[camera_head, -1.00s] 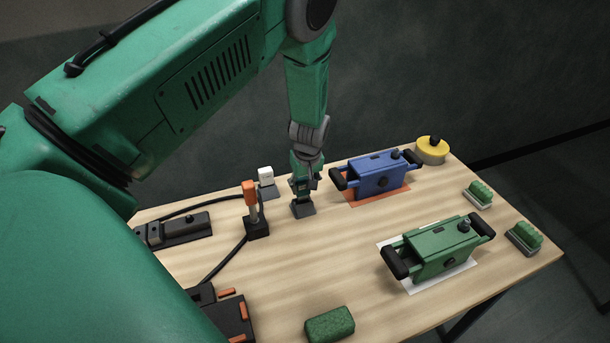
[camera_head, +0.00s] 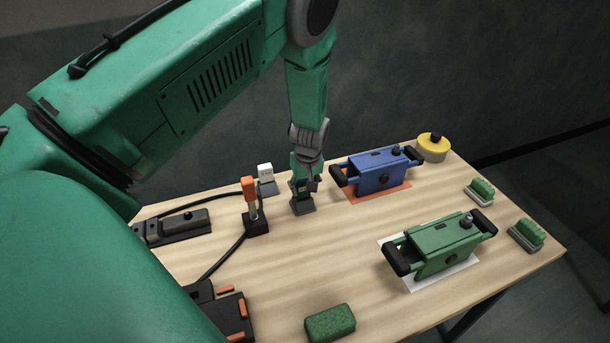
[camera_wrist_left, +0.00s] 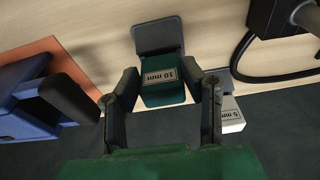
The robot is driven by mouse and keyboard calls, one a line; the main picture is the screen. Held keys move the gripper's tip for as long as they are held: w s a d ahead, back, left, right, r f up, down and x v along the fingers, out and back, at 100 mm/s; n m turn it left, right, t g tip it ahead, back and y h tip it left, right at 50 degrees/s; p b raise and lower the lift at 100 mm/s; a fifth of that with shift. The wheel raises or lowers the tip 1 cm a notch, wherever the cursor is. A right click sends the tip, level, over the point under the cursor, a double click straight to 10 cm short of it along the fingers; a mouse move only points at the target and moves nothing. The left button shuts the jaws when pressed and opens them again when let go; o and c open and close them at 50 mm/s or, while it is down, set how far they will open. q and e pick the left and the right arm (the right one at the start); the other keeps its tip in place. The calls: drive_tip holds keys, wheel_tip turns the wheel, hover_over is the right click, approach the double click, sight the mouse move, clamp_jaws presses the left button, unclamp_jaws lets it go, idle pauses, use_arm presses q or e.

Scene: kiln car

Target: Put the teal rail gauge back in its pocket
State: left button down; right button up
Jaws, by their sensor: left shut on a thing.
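The teal rail gauge, a block marked "10 mm" (camera_wrist_left: 162,88), sits between the two fingers of my left gripper (camera_wrist_left: 165,100) in the left wrist view. The gripper is shut on it. A dark grey pocket block (camera_wrist_left: 158,36) lies just beyond the gauge. In the head view my left gripper (camera_head: 304,184) points down over this pocket block (camera_head: 303,206) at the back of the table. Gauge and block line up closely, but I cannot tell how far the gauge sits in it. My right gripper is out of view.
A white gauge marked "5 mm" (camera_wrist_left: 231,112) stands close by, also seen in the head view (camera_head: 265,172). An orange-handled tool (camera_head: 250,195) with a cable is left of the gripper. A blue case (camera_head: 377,172) is right. Bare table lies in front.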

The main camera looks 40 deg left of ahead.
use_arm(q)
drive_tip(key=c, duration=0.9)
unclamp_jaws()
drive_tip(key=r+p, duration=0.2)
drive_tip(key=d+r+p, duration=0.1)
drive_tip(key=r+p, duration=0.1)
drive_tip(key=r, duration=0.1)
drive_tip(key=r+p, duration=0.2)
drive_tip(key=r, duration=0.1)
drive_tip(key=shift+s+d, duration=0.15)
drive_tip(key=shift+s, duration=0.2)
idle(0.7)
